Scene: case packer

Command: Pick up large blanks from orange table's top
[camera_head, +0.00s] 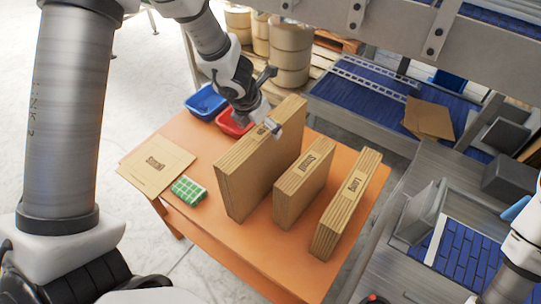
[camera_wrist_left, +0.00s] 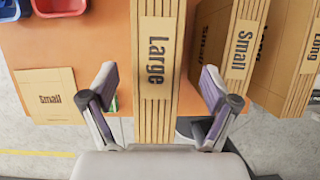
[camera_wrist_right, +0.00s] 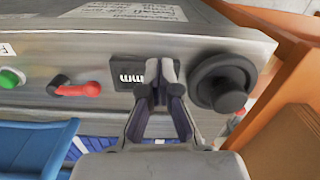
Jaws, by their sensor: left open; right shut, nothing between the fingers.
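The large blanks (camera_head: 245,180) stand on edge as a thick brown stack on the orange table (camera_head: 240,241). Their top edge with the word "Large" (camera_wrist_left: 157,110) fills the middle of the left wrist view. My left gripper (camera_head: 268,108) is open above the top of this stack. In the left wrist view its fingers (camera_wrist_left: 158,85) are spread on either side of the stack; whether they touch it I cannot tell. My right gripper (camera_wrist_right: 160,82) is shut and empty, in front of a grey machine panel in the right wrist view.
Stacks marked "Small" (camera_head: 300,190) and "Long" (camera_head: 345,208) stand to the right. A flat small blank (camera_head: 158,165), green-white packet (camera_head: 188,191), blue bin (camera_head: 207,102) and red bin (camera_head: 233,123) are on the left. A black knob (camera_wrist_right: 222,83) is beside my right gripper.

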